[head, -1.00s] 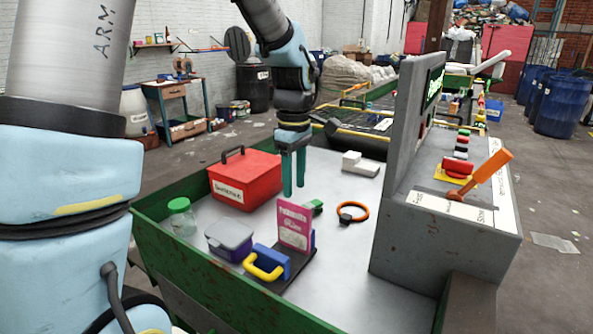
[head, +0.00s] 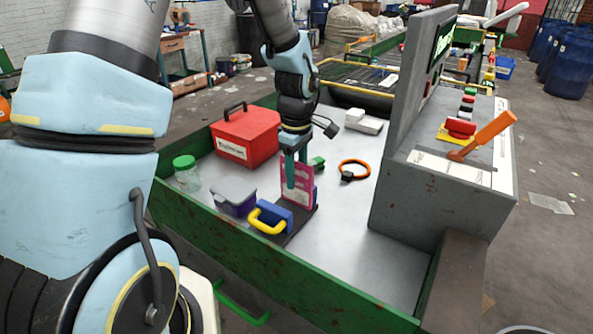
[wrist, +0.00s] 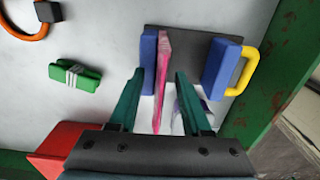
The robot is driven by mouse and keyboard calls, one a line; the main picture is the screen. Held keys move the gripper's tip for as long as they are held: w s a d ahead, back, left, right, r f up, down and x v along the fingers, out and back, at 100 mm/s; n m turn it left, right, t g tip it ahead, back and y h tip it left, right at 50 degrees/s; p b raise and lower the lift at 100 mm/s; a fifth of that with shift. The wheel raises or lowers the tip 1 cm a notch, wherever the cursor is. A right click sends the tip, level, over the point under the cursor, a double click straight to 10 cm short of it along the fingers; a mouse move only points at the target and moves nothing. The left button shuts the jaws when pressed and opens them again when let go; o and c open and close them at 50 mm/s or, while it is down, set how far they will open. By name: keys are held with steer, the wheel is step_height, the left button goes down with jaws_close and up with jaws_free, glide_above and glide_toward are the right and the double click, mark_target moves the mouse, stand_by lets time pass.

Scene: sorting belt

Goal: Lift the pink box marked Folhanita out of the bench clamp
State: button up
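The pink box (head: 304,196) stands upright in the bench clamp (head: 271,217), a dark base with blue jaws and a yellow handle. In the wrist view the pink box (wrist: 162,62) is seen edge-on, close beside one blue jaw (wrist: 148,50). The blue jaw with the yellow handle (wrist: 249,70) stands apart from it, with bare base between. My gripper (head: 296,172) is open above the clamp, pointing down. In the wrist view its teal fingers (wrist: 160,78) lie one on each side of the box, with gaps. A finger hides part of the box's face in the head view.
A red toolbox (head: 246,138), a green-lidded jar (head: 187,175) and a purple container (head: 234,198) stand left of the clamp. A green object (wrist: 75,77) and an orange ring (head: 354,168) lie to its right. Green walls (head: 290,285) edge the bench; its front right is clear.

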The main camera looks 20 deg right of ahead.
jaws_close()
steer(key=shift+s+a+r, duration=0.1)
steer(key=shift+s+a, duration=0.35)
steer(key=shift+a, duration=0.1)
stand_by(0.5)
steer(key=shift+s+a+r, duration=0.1)
steer(key=shift+s+a, duration=0.3)
steer(key=shift+a, duration=0.1)
step_height(320, 180, up, 9)
steer(key=p, duration=0.6)
steer(key=shift+f, duration=0.2)
stand_by(0.5)
